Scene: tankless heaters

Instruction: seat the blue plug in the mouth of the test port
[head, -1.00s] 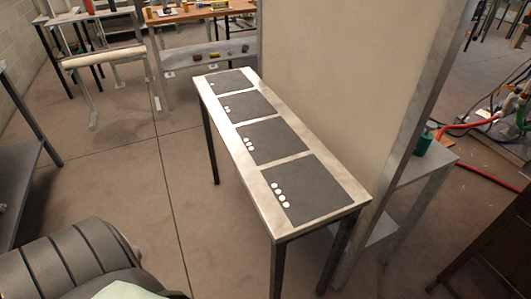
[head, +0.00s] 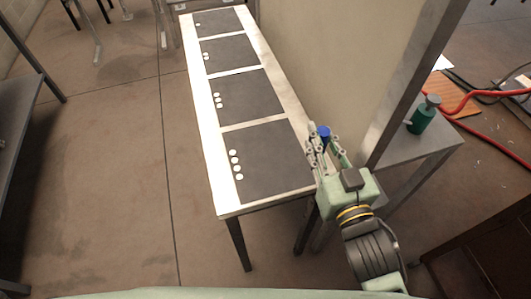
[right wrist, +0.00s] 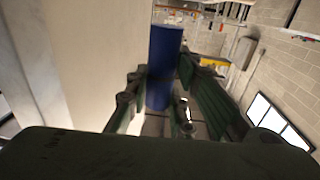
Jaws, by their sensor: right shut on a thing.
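The blue plug (head: 324,131) shows as a small blue tip between the fingers of my right gripper (head: 322,145). In the right wrist view the plug (right wrist: 164,65) is a blue cylinder, held lengthwise between the two fingers of the same gripper (right wrist: 160,85). My right gripper is shut on it, above the near right edge of the long table, close to the pale upright panel. I cannot make out the test port in either view. My left gripper is not in view.
The long table (head: 211,150) bears several dark mats with white dots. A tall pale panel (head: 330,60) stands along its right side. A green bottle-like object (head: 421,116) stands on a low grey table (head: 400,148) at the right. Red hoses (head: 470,105) lie beyond. The floor at left is open.

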